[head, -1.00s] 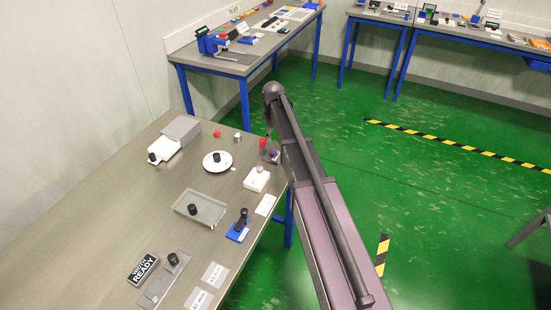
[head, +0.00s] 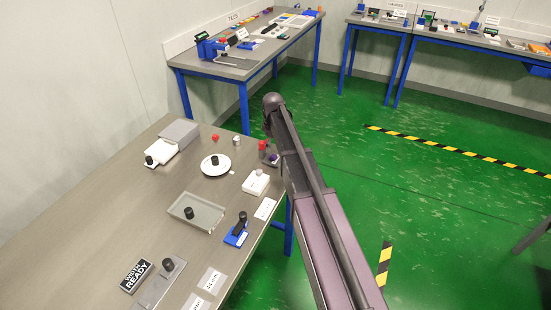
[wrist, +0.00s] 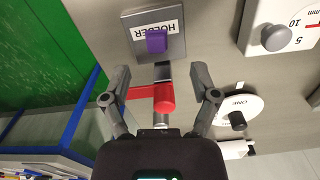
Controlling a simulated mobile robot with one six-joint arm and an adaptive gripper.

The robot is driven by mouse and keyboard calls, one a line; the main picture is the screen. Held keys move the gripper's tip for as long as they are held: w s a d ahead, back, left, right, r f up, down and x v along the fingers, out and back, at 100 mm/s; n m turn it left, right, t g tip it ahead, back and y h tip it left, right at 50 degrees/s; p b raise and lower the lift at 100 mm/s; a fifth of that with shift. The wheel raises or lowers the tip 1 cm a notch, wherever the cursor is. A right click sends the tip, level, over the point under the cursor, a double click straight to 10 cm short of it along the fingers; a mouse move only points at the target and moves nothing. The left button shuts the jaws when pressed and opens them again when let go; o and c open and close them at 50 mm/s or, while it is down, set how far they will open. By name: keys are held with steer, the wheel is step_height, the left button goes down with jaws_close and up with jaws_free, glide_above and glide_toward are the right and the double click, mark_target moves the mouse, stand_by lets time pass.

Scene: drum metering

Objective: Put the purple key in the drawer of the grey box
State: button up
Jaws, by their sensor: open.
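The purple key (wrist: 156,40) shows in the wrist view as a purple block on a grey plate labelled HOLDER (wrist: 174,52). It also shows small beside my arm in the head view (head: 274,157). My gripper (wrist: 161,72) is open, its fingers apart and short of the purple block in the picture. A red cylinder with a red side bar (wrist: 163,96) appears between the fingers; I cannot tell whether they touch it. The grey box (head: 179,132) stands at the table's far left. Its pale drawer (head: 161,151), with a black knob, appears pulled out.
A round white dial (head: 215,164), a white block (head: 256,183), a grey tray (head: 196,213) and a blue stand (head: 236,236) share the table. A red ball (head: 215,138) and a small metal cylinder (head: 237,140) lie near the box. The table's left side is clear.

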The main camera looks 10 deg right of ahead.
mark_target(273, 156)
steer(key=shift+f, duration=0.1)
steer(key=shift+w+f+b, duration=0.15)
steer(key=shift+f+b, duration=2.4)
steer(key=shift+b, duration=0.1)
steer(key=c, duration=0.9)
steer(key=shift+r, duration=0.2)
step_height(273, 156, up, 4)
steer(key=p, duration=0.4)
steer(key=shift+f, duration=0.15)
steer(key=s, duration=1)
steer(key=s+r+p, duration=0.1)
steer(key=s, duration=0.5)
steer(key=shift+d, duration=0.15)
